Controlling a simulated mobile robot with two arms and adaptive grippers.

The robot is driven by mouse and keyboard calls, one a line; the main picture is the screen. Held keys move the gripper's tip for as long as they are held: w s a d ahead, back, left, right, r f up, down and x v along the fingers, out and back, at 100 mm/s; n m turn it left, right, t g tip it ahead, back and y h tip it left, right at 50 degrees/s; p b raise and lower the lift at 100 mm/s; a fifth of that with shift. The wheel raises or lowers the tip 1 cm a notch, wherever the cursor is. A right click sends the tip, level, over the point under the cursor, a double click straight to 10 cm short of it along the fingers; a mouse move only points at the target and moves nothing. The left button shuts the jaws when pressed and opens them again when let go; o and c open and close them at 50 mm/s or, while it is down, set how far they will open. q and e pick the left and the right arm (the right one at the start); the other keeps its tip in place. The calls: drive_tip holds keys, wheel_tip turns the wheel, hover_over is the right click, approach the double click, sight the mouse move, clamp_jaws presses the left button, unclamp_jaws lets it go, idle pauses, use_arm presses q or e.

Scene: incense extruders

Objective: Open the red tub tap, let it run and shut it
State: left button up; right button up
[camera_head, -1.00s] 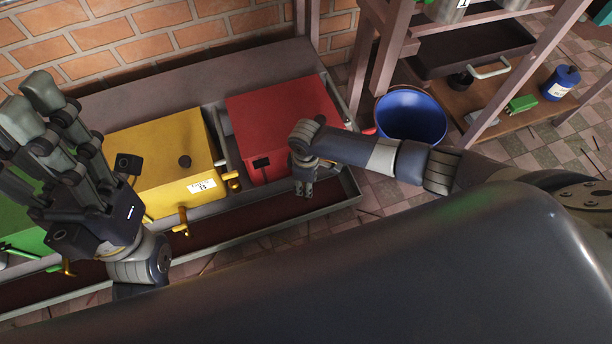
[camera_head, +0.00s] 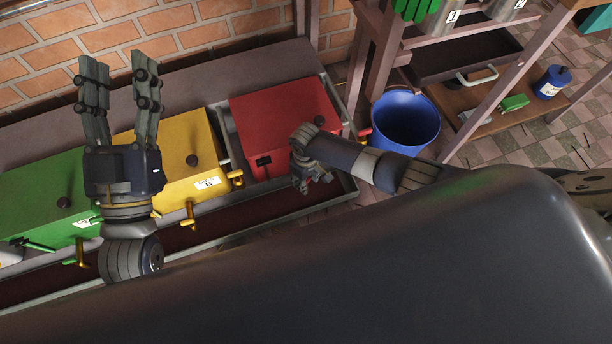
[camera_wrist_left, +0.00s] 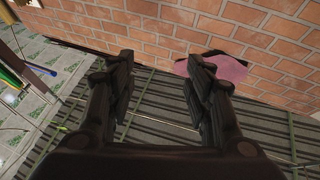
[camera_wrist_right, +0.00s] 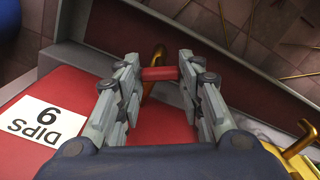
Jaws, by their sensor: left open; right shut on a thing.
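The red tub (camera_head: 275,115) stands at the right end of the row in the head view. Its label reading "DIPS 9" (camera_wrist_right: 45,121) shows in the right wrist view. My right gripper (camera_wrist_right: 160,78) is shut on the red tap handle (camera_wrist_right: 160,73), which lies crosswise between its fingertips. A brass part (camera_wrist_right: 152,88) of the tap shows by the handle. In the head view my right gripper (camera_head: 312,180) is at the tub's front and hides the tap there. My left gripper (camera_head: 120,85) is open, empty and raised in front of the yellow tub.
The yellow tub (camera_head: 185,140) and green tub (camera_head: 40,190) stand to the left, with brass taps over a long dark trough (camera_head: 230,218). A blue bucket (camera_head: 405,120) stands right of the red tub, beside a wooden shelf (camera_head: 550,105). A brick wall is behind.

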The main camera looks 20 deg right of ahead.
drive_tip(key=shift+s+r+m+p, duration=0.1)
drive_tip(key=shift+m+p, duration=0.7)
drive_tip(key=shift+m, duration=0.4)
drive_tip(key=m+p, duration=0.1)
drive_tip(key=m, duration=0.2)
drive_tip(key=shift+p, duration=0.3)
use_arm(q)
wheel_tip(320, 180, down, 17)
drive_tip(key=a+g+y, duration=0.2)
drive_tip(key=g+y, duration=0.1)
drive_tip(key=g, duration=0.7)
drive_tip(key=shift+s+a+n, duration=0.3)
drive_tip(key=shift+s, duration=0.15)
use_arm(e)
drive_tip(key=shift+m, duration=0.4)
use_arm(q)
drive_tip(key=shift+f, duration=0.15)
use_arm(e)
drive_tip(key=o, duration=1.1)
drive_tip(key=shift+c, duration=0.2)
wheel_tip(320, 180, up, 12)
